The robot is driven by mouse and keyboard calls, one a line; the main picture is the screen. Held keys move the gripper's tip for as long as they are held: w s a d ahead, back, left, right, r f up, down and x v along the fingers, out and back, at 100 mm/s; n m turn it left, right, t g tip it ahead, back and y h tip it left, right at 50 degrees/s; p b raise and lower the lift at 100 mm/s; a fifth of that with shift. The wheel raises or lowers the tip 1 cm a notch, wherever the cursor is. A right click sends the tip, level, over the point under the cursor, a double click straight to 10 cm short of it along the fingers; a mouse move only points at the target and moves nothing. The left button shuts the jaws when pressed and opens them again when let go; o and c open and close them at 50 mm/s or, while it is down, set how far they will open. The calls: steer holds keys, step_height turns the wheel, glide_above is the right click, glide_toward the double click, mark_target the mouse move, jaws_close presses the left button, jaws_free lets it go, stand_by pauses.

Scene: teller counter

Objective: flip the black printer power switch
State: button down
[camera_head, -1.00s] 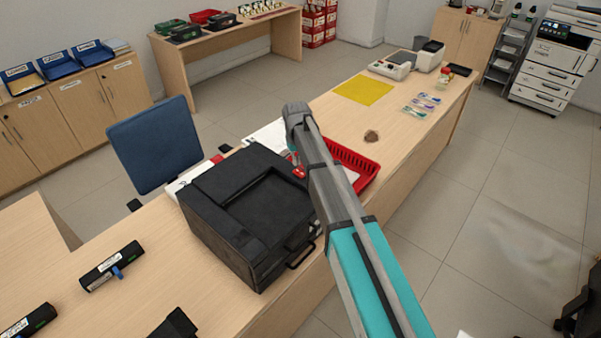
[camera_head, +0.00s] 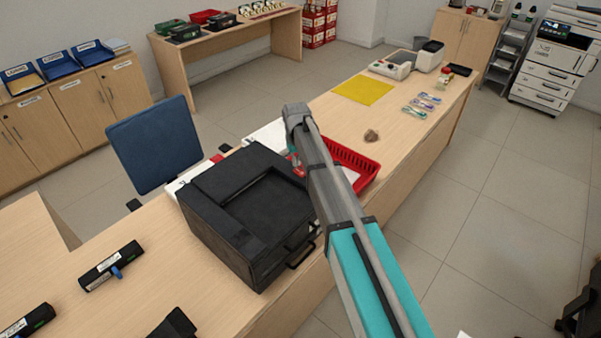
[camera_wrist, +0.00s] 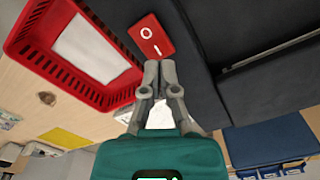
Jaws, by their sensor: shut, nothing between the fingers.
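The black printer (camera_head: 231,258) stands on the counter in the head view, and its dark side fills the upper right of the wrist view (camera_wrist: 210,100). Its power switch (camera_wrist: 163,34) is a red rocker marked with a white O and a white I. It shows at the top middle of the wrist view, on the dark side face. My gripper (camera_wrist: 159,68) is shut and empty, its fingertips close to the I end of the switch. I cannot tell whether they touch it or which way the rocker is tilted. In the head view my arm hides most of my gripper.
A red basket (camera_head: 352,157) holding white paper stands beside the printer, close to my arm; it also shows in the wrist view (camera_wrist: 60,75). A blue chair (camera_head: 154,145) is behind the counter. A yellow mat (camera_head: 363,90) and a small brown object (camera_head: 371,135) lie farther along the counter.

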mark_target(296, 169)
steer(key=shift+f+b, duration=1.1)
steer(key=shift+f, duration=0.05)
stand_by(1.0)
steer(key=shift+r, duration=0.15)
steer(key=shift+r+p, duration=3.4)
steer(key=shift+p, duration=0.15)
steer(key=s+d+f+m+b, duration=0.2)
steer(key=s+d, duration=0.9)
steer(key=s, duration=0.2)
steer(key=s+d+f+m+b, duration=0.2)
steer(key=s+d+f+b, duration=0.1)
steer(key=s+d, duration=0.9)
steer(key=shift+s, duration=0.5)
